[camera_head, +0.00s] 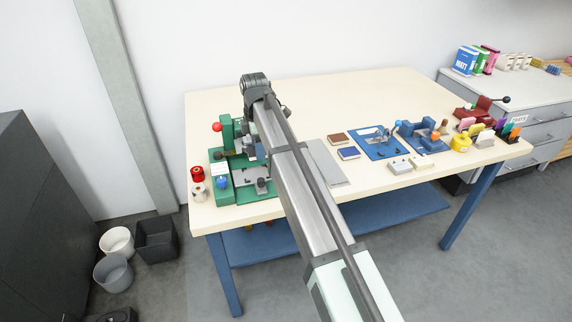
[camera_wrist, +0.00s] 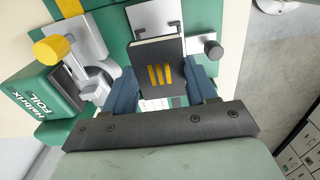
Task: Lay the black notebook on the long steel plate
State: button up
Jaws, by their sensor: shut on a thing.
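The black notebook (camera_wrist: 158,53), with gold stripes on its cover, is between the blue fingers of my gripper (camera_wrist: 163,78) in the wrist view. My gripper is shut on it, over the green foil machine (camera_wrist: 72,92). I cannot tell whether the notebook touches the machine's bed. In the head view, my arm hides the notebook and most of the gripper. The long steel plate (camera_head: 326,164) appears as a flat grey plate on the table, right of my arm, which partly covers it. Its visible part is bare.
The green machine (camera_head: 238,190) stands at the table's left end, with red and white rolls beside it. Right of the plate lie a brown notebook (camera_head: 338,138), a blue notebook (camera_head: 348,153) and a blue board (camera_head: 380,143) with tools. The table's back (camera_head: 350,95) is clear.

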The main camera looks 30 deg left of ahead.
jog(key=w+d+m, duration=0.3)
jog(key=w+d, duration=1)
jog(key=w, duration=0.2)
jog(key=n, duration=0.3)
send_over(323, 157)
jog(key=shift+s+f, duration=0.15)
jog(key=shift+f, duration=4.4)
jog(key=shift+d+f, duration=0.1)
jog(key=shift+f, duration=0.05)
jog(key=o, duration=1)
notch_tip(323, 157, up, 12)
jog(key=shift+r, duration=0.15)
